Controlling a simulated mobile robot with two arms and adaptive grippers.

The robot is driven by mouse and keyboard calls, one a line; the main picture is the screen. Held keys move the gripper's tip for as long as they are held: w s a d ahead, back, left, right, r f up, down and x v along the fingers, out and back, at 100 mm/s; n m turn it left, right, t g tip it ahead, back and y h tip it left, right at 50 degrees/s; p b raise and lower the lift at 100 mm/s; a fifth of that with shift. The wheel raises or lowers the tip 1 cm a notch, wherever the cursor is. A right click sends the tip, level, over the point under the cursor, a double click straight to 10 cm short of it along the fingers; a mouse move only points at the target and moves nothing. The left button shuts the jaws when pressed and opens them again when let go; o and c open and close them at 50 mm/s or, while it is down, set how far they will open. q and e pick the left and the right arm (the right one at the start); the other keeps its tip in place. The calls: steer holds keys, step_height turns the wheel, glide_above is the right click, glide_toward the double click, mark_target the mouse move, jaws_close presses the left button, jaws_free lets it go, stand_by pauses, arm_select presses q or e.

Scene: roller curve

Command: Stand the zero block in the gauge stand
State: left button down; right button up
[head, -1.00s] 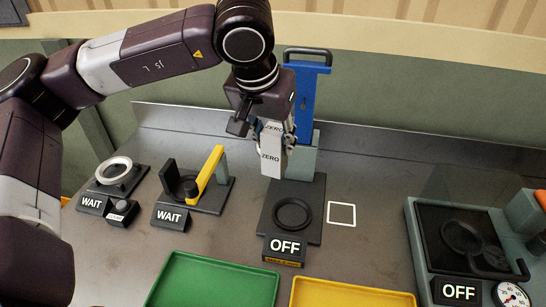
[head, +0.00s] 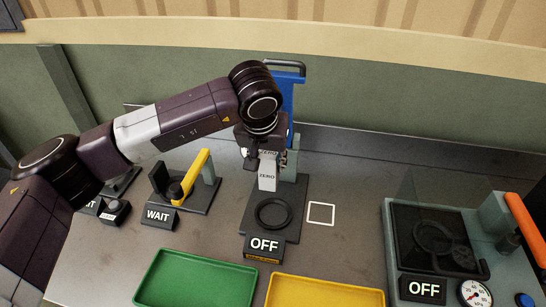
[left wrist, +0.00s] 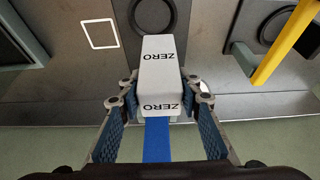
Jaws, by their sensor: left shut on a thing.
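The zero block (head: 268,180) is a pale upright block marked ZERO. It also shows in the left wrist view (left wrist: 160,72). My left gripper (head: 266,160) is shut on its upper part, with a finger on each side in the left wrist view (left wrist: 159,102). The gauge stand has a dark base (head: 290,222) with a black ring (head: 274,213), a blue column (head: 288,95) behind and an OFF sign (head: 264,245) in front. The block appears above the base behind the ring; I cannot tell its exact height. My right gripper is not in view.
A yellow-armed fixture (head: 203,178) with a WAIT sign stands to the left. A white square outline (head: 321,213) lies right of the stand. Green (head: 195,280) and yellow (head: 325,292) trays lie in front. A grey machine (head: 393,245) stands at right.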

mark_target(274, 184)
arm_select(q)
steer(key=shift+d+f, duration=0.2)
steer(key=shift+d, duration=0.4)
steer(key=shift+f+b, duration=0.4)
steer(key=shift+f, duration=0.9)
steer(key=shift+f+b, duration=0.65)
steer(key=shift+f, duration=1.7)
step_height(274, 184, down, 4)
steer(key=b, duration=0.4)
steer(key=shift+b, duration=0.3)
steer(key=shift+b, duration=0.8)
steer(key=shift+f+b, duration=0.25)
steer(key=shift+b, duration=0.1)
